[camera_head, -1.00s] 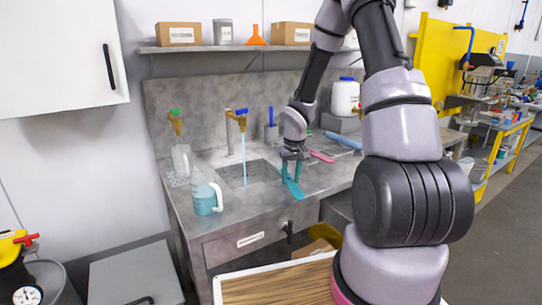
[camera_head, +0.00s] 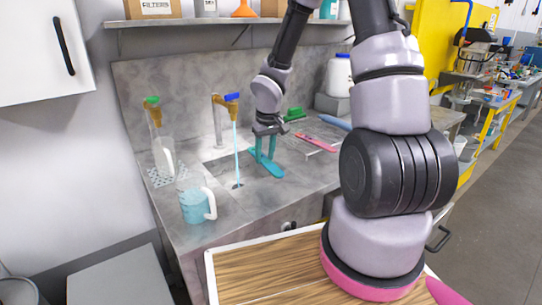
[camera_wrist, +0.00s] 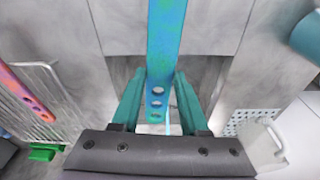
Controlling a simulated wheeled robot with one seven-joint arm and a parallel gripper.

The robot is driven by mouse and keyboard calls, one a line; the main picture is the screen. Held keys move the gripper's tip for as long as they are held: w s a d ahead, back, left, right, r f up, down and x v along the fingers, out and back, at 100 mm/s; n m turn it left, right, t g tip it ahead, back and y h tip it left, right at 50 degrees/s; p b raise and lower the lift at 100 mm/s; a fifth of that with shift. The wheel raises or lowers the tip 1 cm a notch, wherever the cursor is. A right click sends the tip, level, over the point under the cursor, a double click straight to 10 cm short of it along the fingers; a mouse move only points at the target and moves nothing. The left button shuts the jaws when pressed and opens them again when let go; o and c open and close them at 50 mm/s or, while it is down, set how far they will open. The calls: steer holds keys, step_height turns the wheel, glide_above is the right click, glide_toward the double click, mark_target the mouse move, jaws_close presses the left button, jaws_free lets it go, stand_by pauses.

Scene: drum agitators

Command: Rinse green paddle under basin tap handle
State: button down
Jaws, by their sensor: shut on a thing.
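The green paddle, a teal bar with holes, shows in the wrist view (camera_wrist: 166,45) and in the head view (camera_head: 267,165). My gripper (camera_head: 267,148) is shut on it, with its teal fingers on both sides of the holed end in the wrist view (camera_wrist: 158,88). The paddle hangs at the right of the sink basin (camera_head: 215,165). The tap with its blue handle (camera_head: 232,97) stands behind the basin. A thin blue water stream (camera_head: 237,155) runs from it into the basin. The paddle shows a little right of the stream, apart from it in the head view.
A jug of blue liquid (camera_head: 194,206) stands at the counter's front left. A pink paddle (camera_head: 314,141) and a green object (camera_head: 293,114) lie right of my gripper. A shelf (camera_head: 225,21) hangs above.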

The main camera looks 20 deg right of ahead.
mark_target(247, 149)
steer(key=w+a+f, duration=0.2)
steer(key=w+a, duration=0.3)
steer(key=w, duration=0.3)
stand_by(0.4)
stand_by(0.4)
steer(key=shift+w+d, duration=0.1)
steer(key=shift+w, duration=0.05)
steer(key=shift+w+d, duration=0.25)
steer(key=shift+d, duration=0.1)
steer(key=shift+a, duration=0.1)
steer(key=shift+s+a, duration=0.35)
steer(key=shift+a, duration=0.05)
steer(key=shift+w+d, duration=0.1)
steer(key=shift+d, duration=0.05)
stand_by(0.3)
steer(key=shift+w+d, duration=0.25)
steer(key=shift+d, duration=0.1)
